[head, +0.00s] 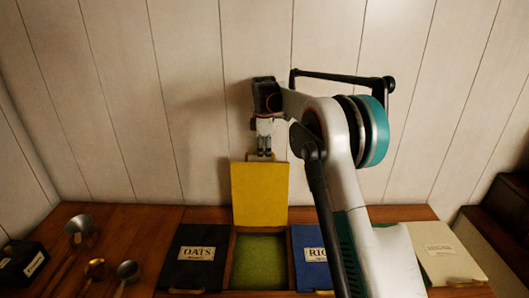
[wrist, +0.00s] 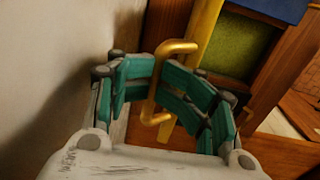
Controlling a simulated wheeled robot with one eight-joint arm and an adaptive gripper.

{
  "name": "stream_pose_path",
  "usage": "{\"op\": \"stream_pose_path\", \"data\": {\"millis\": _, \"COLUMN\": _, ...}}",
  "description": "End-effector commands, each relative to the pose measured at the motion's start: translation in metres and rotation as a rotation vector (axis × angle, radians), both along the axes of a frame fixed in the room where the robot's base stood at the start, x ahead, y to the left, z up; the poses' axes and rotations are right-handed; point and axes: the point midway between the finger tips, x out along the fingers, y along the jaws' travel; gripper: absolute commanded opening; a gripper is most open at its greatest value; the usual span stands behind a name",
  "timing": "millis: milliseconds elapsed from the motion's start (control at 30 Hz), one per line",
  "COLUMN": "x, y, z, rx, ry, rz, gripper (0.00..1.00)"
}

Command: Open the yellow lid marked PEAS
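The yellow lid (head: 260,194) stands raised, roughly upright, at the back of an open bin with green contents (head: 258,262). Its label is not visible from this side. In the wrist view the lid's edge (wrist: 203,32) and the green contents (wrist: 240,46) show at the upper right. A brass handle (wrist: 153,85) sits on the lid's edge. My gripper (head: 264,153) is at the lid's top edge. In the wrist view my gripper (wrist: 160,80) has its green-padded fingers curved in and closed on the handle.
A dark lid marked OATS (head: 195,256) lies closed on the left. A blue lid (head: 312,258) on the right is partly covered by my arm, and a cream lid (head: 440,254) lies beyond. Metal scoops (head: 128,271) and a black box (head: 22,264) are at the left. A plank wall (head: 200,100) stands close behind.

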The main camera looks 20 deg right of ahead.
Motion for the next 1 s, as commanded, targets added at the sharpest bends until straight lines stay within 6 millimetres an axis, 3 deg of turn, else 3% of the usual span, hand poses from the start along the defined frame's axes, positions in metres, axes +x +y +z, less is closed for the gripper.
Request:
{"op": "stream_pose_path", "data": {"millis": 333, "x": 0.000, "y": 0.000, "z": 0.010, "rx": 0.000, "ry": -0.001, "rz": 0.000, "gripper": 0.31}}
{"op": "stream_pose_path", "data": {"millis": 800, "x": -0.006, "y": 0.000, "z": 0.097, "rx": 0.000, "ry": 0.000, "rz": -0.001, "gripper": 0.31}}
{"op": "stream_pose_path", "data": {"millis": 1000, "x": -0.007, "y": 0.000, "z": 0.116, "rx": -0.001, "ry": 0.000, "rz": -0.002, "gripper": 0.31}}
